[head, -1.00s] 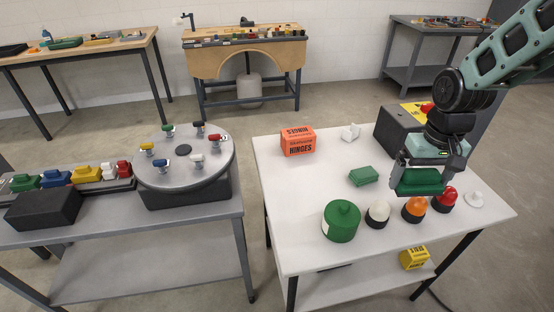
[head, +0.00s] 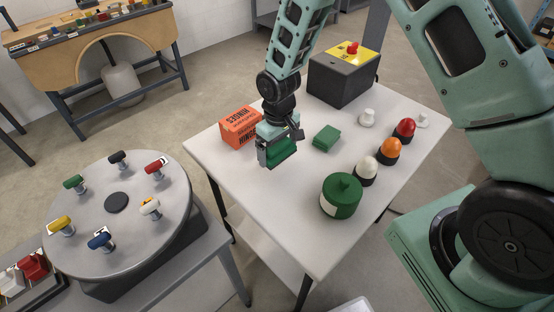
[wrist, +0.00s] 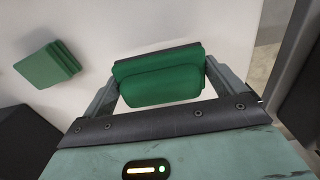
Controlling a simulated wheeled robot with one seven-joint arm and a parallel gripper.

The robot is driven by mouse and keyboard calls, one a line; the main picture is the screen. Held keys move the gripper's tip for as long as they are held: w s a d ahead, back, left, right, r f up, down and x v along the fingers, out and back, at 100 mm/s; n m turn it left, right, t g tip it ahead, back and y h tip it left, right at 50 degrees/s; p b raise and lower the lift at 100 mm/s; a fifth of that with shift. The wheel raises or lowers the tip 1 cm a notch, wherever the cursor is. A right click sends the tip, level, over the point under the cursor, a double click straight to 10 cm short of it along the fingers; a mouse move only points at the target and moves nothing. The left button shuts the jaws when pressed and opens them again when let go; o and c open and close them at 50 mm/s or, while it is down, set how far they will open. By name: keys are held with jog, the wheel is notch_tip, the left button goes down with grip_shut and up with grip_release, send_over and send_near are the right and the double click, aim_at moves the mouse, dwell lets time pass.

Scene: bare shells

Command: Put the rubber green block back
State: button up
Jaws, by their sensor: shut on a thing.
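My gripper (head: 279,160) is shut on a green block (head: 283,152) and holds it above the left part of the white table, in front of the orange hinges box. In the wrist view the held green block (wrist: 160,84) sits between the fingers, with a dark layer along its far edge. A second green piece (head: 326,138) lies on the white table to the right of my gripper; it also shows in the wrist view (wrist: 48,66), apart from the held block. I cannot tell from the pictures which green piece is rubber.
The white table (head: 270,205) also bears the orange hinges box (head: 238,128), a green round jar (head: 341,196), a dark box with a red button (head: 343,78) and several domed pieces. A round grey turntable (head: 120,240) with coloured handles stands at left; red and white blocks (head: 33,267) lie beside it.

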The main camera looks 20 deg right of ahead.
aim_at(278, 168)
jog(key=shift+f+p, duration=0.45)
jog(key=shift+f, duration=2.05)
jog(key=shift+f, duration=0.2)
jog(key=o, duration=0.7)
jog(key=shift+c, duration=0.2)
notch_tip(278, 168, up, 12)
jog(key=shift+r+b, duration=0.2)
jog(key=shift+b, duration=1.05)
jog(key=s+a+r+n, duration=0.1)
jog(key=s+a+r, duration=0.5)
jog(key=s+r, duration=0.35)
jog(key=s+r+n, duration=0.1)
jog(key=s+r, duration=0.1)
jog(key=s, duration=0.6)
jog(key=s+r+n, duration=0.1)
jog(key=s+r, duration=0.1)
jog(key=s, duration=0.7)
jog(key=shift+s+a+r+y, duration=0.15)
jog(key=shift+s+r+y, duration=0.05)
jog(key=shift+r+y, duration=0.1)
